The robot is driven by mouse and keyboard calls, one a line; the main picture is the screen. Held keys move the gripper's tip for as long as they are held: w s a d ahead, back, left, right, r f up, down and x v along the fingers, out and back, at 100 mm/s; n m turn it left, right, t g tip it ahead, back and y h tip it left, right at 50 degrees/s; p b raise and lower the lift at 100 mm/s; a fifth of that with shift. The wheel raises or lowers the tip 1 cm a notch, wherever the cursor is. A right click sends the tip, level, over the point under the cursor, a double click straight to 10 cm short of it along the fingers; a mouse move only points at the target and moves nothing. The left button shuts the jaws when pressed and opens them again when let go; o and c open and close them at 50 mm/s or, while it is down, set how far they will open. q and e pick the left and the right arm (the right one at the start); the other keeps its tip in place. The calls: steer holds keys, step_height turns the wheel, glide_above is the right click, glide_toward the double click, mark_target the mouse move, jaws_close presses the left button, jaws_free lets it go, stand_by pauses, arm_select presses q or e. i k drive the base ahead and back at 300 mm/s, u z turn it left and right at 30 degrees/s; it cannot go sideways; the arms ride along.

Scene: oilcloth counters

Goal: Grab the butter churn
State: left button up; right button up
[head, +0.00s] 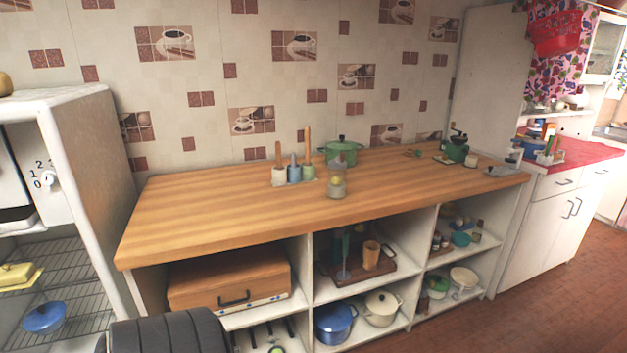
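A glass jar (337,182) with a greyish top and something pale and yellowish inside stands upright near the middle of the wooden counter (210,215). It looks most like the butter churn, but it is too small to be certain. It stands clear of the counter's front edge, in front of a green lidded pot (341,152) and right of a group of small crocks with upright handles (294,172). Neither of my grippers shows in the head view.
A green grinder (456,150) and small items stand at the counter's right end. The counter's left part is bare. Open shelves below hold a wooden bread box (230,278), a blue pot (335,322) and a cream pot (382,307). A white stove (85,150) stands left.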

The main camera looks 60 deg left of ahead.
mark_target(336, 171)
steer(key=u, duration=0.75)
steer(key=i, duration=0.2)
steer(key=z, duration=0.05)
